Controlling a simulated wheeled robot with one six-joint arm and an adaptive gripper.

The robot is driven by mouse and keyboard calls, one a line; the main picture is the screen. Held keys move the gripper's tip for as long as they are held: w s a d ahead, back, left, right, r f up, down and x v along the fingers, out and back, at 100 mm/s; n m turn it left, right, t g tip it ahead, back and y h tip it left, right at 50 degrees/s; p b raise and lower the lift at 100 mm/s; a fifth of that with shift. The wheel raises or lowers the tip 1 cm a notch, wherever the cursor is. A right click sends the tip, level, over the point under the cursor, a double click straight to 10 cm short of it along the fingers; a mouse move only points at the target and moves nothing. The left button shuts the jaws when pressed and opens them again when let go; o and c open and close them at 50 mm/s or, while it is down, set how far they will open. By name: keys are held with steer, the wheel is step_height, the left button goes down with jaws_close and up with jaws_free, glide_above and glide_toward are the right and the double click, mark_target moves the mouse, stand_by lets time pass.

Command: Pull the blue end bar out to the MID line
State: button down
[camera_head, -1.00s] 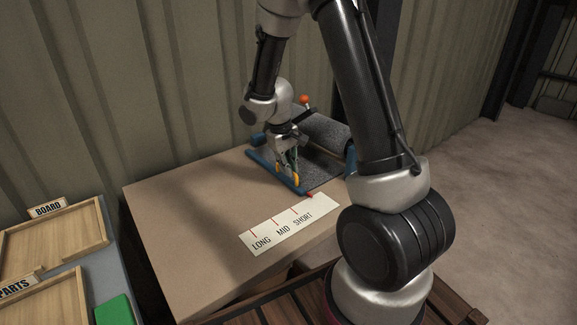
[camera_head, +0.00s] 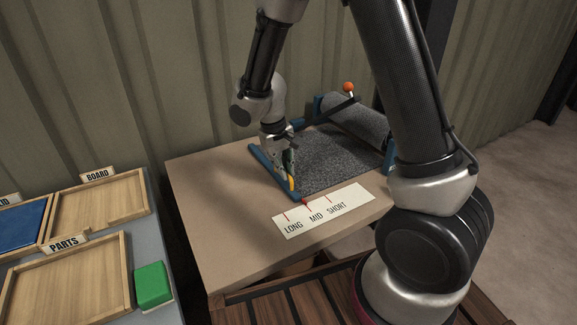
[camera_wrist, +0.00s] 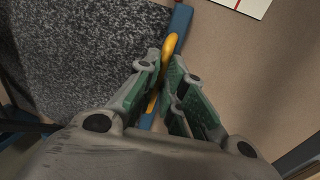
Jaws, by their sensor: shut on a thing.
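The blue end bar (camera_head: 272,172) lies along the left edge of a grey speckled sheet (camera_head: 338,158) on the tan table. Its near end, with a small red pointer (camera_head: 306,202), is at or very close to the MID line on the white scale strip (camera_head: 322,211). A yellow handle (camera_head: 292,184) stands on the bar. My gripper (camera_head: 289,172) is shut on this handle. In the wrist view the green-padded fingers (camera_wrist: 168,88) flank the yellow handle (camera_wrist: 170,46), and the blue bar (camera_wrist: 181,18) runs beneath. The fingers partly hide the handle.
The grey roll (camera_head: 358,119) sits in a blue frame at the right, beside a lever with an orange knob (camera_head: 348,87). Bare tabletop (camera_head: 225,190) lies left of the bar. Trays labelled BOARD (camera_head: 140,204) and PARTS (camera_head: 127,270) and a green block (camera_head: 153,284) stand at left.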

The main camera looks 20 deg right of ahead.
steer(key=c, duration=1.5)
jaws_free()
steer(key=shift+r, duration=0.1)
steer(key=r, duration=0.4)
steer(key=a+r, duration=0.1)
steer(key=r, duration=0.2)
steer(key=a+r, duration=0.1)
steer(key=r, duration=0.3)
steer(key=shift+s+a+r, duration=0.15)
steer(key=shift+s+r, duration=0.1)
steer(key=shift+r, duration=0.05)
